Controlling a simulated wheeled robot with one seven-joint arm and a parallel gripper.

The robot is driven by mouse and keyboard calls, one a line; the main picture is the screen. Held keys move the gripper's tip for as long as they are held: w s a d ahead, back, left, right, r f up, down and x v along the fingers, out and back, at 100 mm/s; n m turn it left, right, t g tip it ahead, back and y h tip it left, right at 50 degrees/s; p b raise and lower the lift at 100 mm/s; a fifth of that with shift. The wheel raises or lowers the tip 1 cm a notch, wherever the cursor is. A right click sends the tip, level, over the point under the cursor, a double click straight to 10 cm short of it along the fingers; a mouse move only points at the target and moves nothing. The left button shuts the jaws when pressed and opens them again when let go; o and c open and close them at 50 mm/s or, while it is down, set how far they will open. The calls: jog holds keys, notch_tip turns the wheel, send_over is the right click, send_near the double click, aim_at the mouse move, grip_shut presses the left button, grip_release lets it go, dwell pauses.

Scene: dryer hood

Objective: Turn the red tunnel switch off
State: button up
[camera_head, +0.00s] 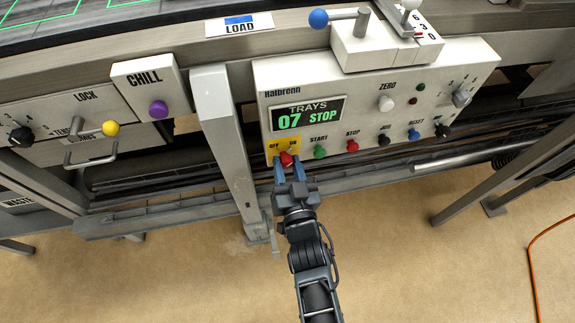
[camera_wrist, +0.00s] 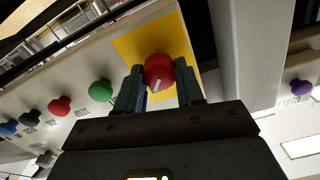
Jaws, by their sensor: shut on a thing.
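The red tunnel switch (camera_head: 287,159) is a round red knob on a yellow plate (camera_head: 294,146) marked OFF and ON, at the lower left of the white control panel. My gripper (camera_head: 287,164) is at the switch with one blue-grey finger on each side of it. In the wrist view the red switch (camera_wrist: 159,72) sits between the fingertips (camera_wrist: 160,80), with a pale pointer line on its face. The gripper is shut on the switch. The display (camera_head: 307,115) above reads TRAYS 07 STOP. The fingers hide part of the yellow plate.
Right of the switch are a green START button (camera_head: 320,152), a red STOP button (camera_head: 352,145) and several other knobs. A grey post (camera_head: 225,140) stands close on the left. A purple CHILL knob (camera_head: 158,109) is farther left. The floor in front is open.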

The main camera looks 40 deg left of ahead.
jog(key=n+b, duration=0.3)
jog(key=n, duration=0.1)
jog(key=shift+f, duration=0.2)
jog(key=n+b, duration=0.2)
jog(key=n, duration=0.3)
jog(key=n+b, duration=0.1)
jog(key=n, duration=0.3)
jog(key=shift+s+a, duration=0.1)
jog(key=shift+s, duration=0.05)
jog(key=shift+n+b, duration=0.65)
jog(key=shift+n, duration=1.55)
jog(key=o, duration=1)
jog(key=shift+o, duration=0.2)
jog(key=p+v, duration=0.2)
jog(key=v, duration=0.5)
jog(key=shift+s+d, duration=0.25)
jog(key=shift+d, duration=0.05)
